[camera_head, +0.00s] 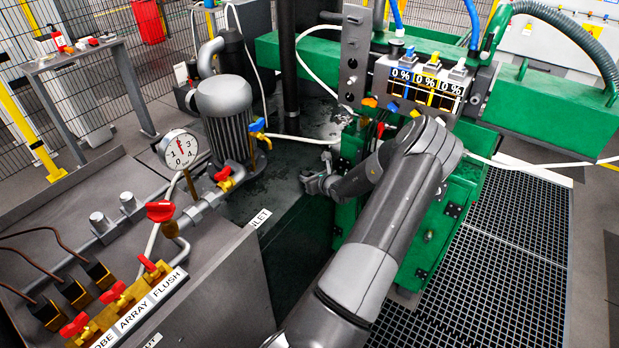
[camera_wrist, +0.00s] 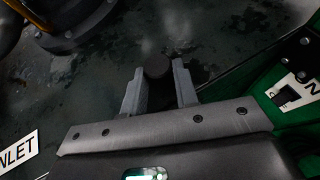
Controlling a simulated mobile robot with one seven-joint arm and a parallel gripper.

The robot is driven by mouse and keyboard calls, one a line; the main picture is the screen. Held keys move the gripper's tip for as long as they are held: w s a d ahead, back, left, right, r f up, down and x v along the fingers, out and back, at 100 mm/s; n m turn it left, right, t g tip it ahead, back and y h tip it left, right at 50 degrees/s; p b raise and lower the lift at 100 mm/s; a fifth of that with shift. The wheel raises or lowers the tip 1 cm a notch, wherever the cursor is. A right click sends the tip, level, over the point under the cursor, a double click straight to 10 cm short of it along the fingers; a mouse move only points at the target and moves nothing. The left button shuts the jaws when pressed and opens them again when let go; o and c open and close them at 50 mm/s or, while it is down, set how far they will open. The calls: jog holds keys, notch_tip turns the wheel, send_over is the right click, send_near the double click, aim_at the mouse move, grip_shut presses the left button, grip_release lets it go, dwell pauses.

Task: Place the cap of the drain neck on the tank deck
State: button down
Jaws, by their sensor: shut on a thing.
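My gripper (camera_head: 314,181) is over the dark, wet-looking tank deck (camera_head: 287,172), left of the green housing. In the wrist view the two grey fingers of my gripper (camera_wrist: 158,84) are shut on a dark round cap (camera_wrist: 155,67). The cap sits between the fingertips, with the deck (camera_wrist: 75,98) behind it. I cannot tell the gap between the cap and the deck. I cannot make out the cap in the head view, where the gripper is small. I cannot pick out an open drain neck in either view.
A grey motor pump (camera_head: 226,112) stands on the deck to the left. A pressure gauge (camera_head: 179,149) and red valves (camera_head: 117,296) are at the left. The green housing (camera_head: 452,215) borders the deck on the right. An INLET label (camera_wrist: 17,152) lies at the wrist view's left.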

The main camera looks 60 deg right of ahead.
jog(key=shift+f, duration=0.1)
jog(key=c, duration=1.1)
grip_release()
jog(key=shift+s+r, duration=0.25)
jog(key=shift+s, duration=0.05)
jog(key=v, duration=1.1)
jog(key=shift+s+a+r, duration=0.1)
jog(key=shift+s+a, duration=0.05)
